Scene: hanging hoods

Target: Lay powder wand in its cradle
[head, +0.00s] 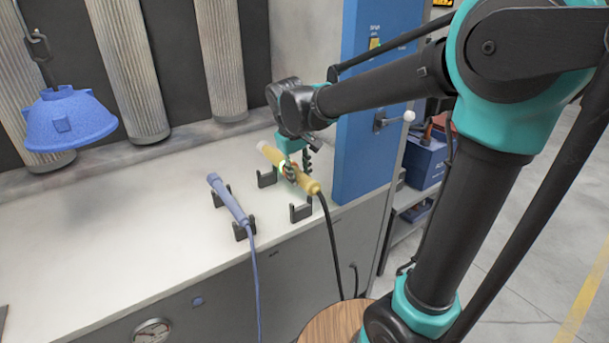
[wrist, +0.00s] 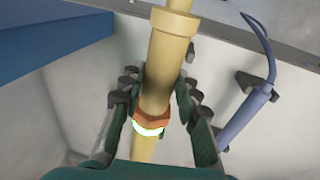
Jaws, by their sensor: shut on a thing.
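The yellow wand (head: 308,184), taken as the powder wand, is in my gripper (head: 291,168), over the right part of the white bench. My gripper is shut around its middle, near an orange and pale band. In the wrist view the wand (wrist: 168,60) runs lengthwise between the two fingers of my gripper (wrist: 160,85). An empty-looking cradle of two black brackets, the rear one (head: 267,178) and the front one (head: 301,212), stands just below and left of the wand. The wand appears above the brackets; the exact gap is hard to tell. A black cable hangs from its near end.
A blue wand (head: 229,199) lies in another bracket pair to the left, and shows in the wrist view (wrist: 246,118). A blue hood (head: 70,118) hangs at far left. A tall blue cabinet (head: 362,140) stands close at right. The bench (head: 120,220) is clear at left.

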